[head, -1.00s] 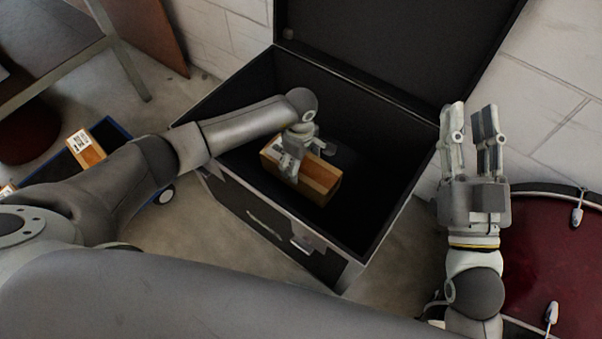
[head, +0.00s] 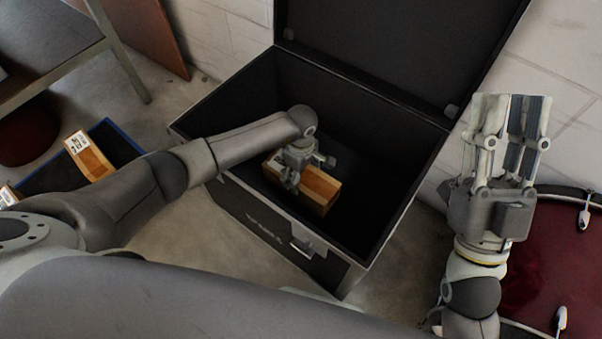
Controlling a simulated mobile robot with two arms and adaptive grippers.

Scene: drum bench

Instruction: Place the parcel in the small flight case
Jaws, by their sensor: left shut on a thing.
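The small flight case (head: 253,213) is a black case with metal edges, standing on the floor with its lid up. The parcel (head: 321,188), a tan and brown box, is inside the case's walls, toward the front right. My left gripper (head: 293,183) reaches in over the front left edge and is shut on the parcel, covering part of it. I cannot tell whether the parcel touches the case floor. My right gripper (head: 508,112) is open and empty, fingers up, to the right of the case.
A blue-edged tray (head: 112,126) at the left holds another box (head: 88,156) with a white label. A red drum (head: 545,265) lies at the lower right, near my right arm. A metal-framed stand (head: 122,55) is at the upper left. The wall is close behind the case.

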